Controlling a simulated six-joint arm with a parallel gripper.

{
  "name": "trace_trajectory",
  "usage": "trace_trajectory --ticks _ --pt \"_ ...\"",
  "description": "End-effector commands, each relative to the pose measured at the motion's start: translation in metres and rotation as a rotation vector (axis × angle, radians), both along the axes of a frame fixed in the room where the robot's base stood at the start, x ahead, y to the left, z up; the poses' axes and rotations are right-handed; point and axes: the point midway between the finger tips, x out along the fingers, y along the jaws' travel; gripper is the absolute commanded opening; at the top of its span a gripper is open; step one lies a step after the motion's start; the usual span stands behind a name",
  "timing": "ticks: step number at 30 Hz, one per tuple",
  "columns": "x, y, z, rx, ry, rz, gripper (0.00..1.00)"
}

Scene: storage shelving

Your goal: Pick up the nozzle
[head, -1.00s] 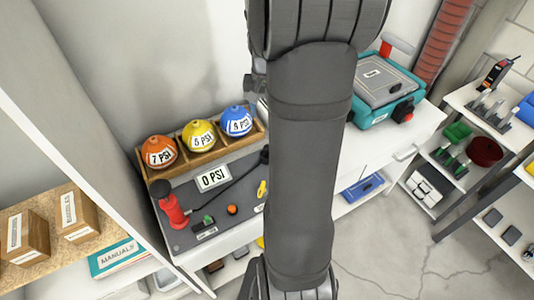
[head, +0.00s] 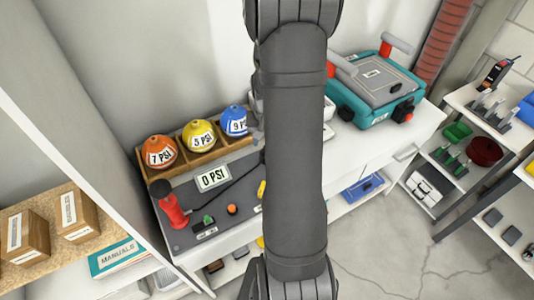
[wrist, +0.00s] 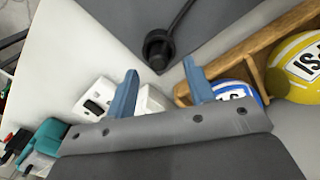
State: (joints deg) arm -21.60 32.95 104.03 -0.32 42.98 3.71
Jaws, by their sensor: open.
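The nozzle (wrist: 157,48) is a black round fitting on the end of a black hose. In the wrist view it lies on the dark grey board (wrist: 115,15), beyond my fingertips and near the middle. In the head view the hose (head: 232,180) runs from the red pump (head: 172,212) across the board, and its nozzle end is hidden behind my arm. My gripper (wrist: 160,80) is open and empty, with its two blue-grey fingers apart and the nozzle beyond the gap. In the head view my gripper is hidden by the arm.
A wooden rack beside the board holds orange (head: 160,152), yellow (head: 199,136) and blue (head: 234,121) balls. The blue ball (wrist: 235,92) is close to my right finger in the wrist view. A teal case (head: 375,88) stands on the white counter at right.

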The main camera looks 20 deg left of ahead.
Motion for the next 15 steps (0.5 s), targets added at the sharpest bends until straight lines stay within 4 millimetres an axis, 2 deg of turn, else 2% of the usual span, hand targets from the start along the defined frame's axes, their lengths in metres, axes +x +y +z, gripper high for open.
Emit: trace_trajectory --ticks 9,15 --pt "0.003 -0.002 -0.04 -0.003 0.004 0.0 0.49" --pt "0.004 -0.002 -0.049 -0.002 0.002 0.0 0.49"
